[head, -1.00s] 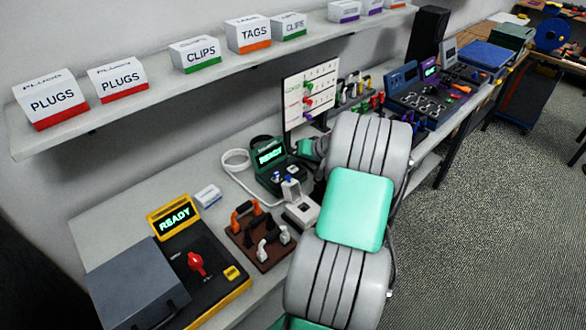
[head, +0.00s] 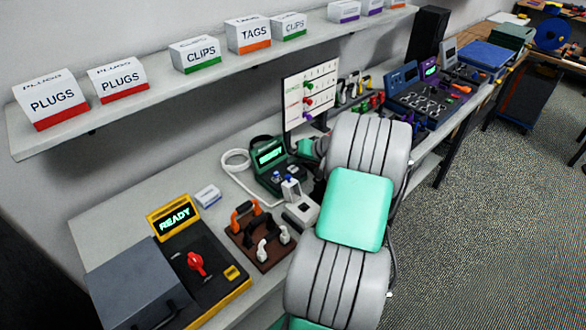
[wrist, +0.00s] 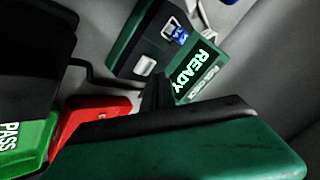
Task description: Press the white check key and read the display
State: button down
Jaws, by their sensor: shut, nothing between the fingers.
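The dark green tester (head: 272,172) stands on the bench left of my arm, its lit display (head: 270,155) reading READY in the head view. In the wrist view the tester (wrist: 125,52) is tilted, and its display (wrist: 189,71) clearly reads READY. The white key (wrist: 145,65) sits on its dark top face, near a small blue-and-white part (wrist: 178,33). My gripper (wrist: 155,92) is shut and empty, its dark fingertips pointing toward the tester. They look apart from the white key, though the gap is hard to judge. My arm hides part of the bench.
In the wrist view a green PASS piece (wrist: 22,145) and a red piece (wrist: 92,118) lie at left. A yellow-framed unit (head: 175,216), also reading READY, and a brown plug rack (head: 262,246) stand nearer.

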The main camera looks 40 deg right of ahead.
aim_at(295, 169)
jog(key=shift+f, duration=0.1)
jog(key=shift+f+b, duration=0.3)
jog(key=shift+b, duration=0.1)
jog(key=shift+f+b, duration=0.3)
jog(key=shift+f, duration=0.15)
dwell(0.5)
jog(key=shift+r+p, duration=0.45)
jog(key=shift+r, duration=0.35)
jog(key=shift+r+p, duration=1.55)
jog(key=shift+r, duration=1.05)
